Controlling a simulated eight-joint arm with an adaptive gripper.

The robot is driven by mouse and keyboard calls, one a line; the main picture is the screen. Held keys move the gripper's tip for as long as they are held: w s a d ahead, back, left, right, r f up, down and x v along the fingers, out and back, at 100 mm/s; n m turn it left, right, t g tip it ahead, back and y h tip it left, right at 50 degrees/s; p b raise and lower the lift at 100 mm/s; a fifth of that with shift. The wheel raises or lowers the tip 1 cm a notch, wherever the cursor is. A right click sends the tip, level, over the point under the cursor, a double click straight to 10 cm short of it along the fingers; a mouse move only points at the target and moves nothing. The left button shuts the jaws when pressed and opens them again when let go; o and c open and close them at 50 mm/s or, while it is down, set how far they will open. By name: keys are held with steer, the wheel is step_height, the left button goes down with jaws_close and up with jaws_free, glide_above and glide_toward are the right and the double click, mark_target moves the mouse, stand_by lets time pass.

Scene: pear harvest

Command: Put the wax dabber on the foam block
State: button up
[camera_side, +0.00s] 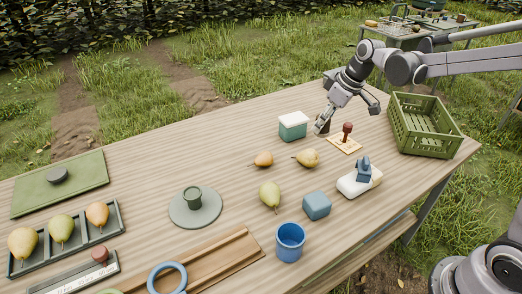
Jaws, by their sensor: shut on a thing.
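My gripper (323,123) is low over the far side of the table, shut on a small dark brown thing (322,129), probably the wax dabber. The fingers hide much of it, and I cannot tell whether it touches the table. A plain blue block (317,206), perhaps the foam block, stands nearer the front edge. A teal box with a white top (293,126) is just left of my gripper. A red-brown knobbed stamp (347,131) stands on a yellow board (342,146) to its right.
A green crate (440,148) stands at the right end. A white block with a blue piece (350,187), loose pears (307,158) and a blue cup (290,245) are nearer the front. A green disc (180,210) and a pear tray (12,270) are left. Bare wood lies left of the teal box.

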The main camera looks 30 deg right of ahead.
steer(key=s+d+f, duration=0.1)
steer(key=s+d, duration=0.1)
steer(key=s, duration=1.3)
glide_toward(312, 196)
steer(key=shift+w+a+f+n, duration=0.1)
steer(key=shift+w+a+n, duration=0.1)
steer(key=shift+w, duration=0.25)
steer(key=shift+w+a+n, duration=0.15)
steer(key=shift+w+n, duration=0.05)
steer(key=shift+w, duration=0.25)
steer(key=shift+f, duration=2)
steer(key=shift+f, duration=0.1)
steer(key=o, duration=1.2)
steer(key=shift+c, duration=0.2)
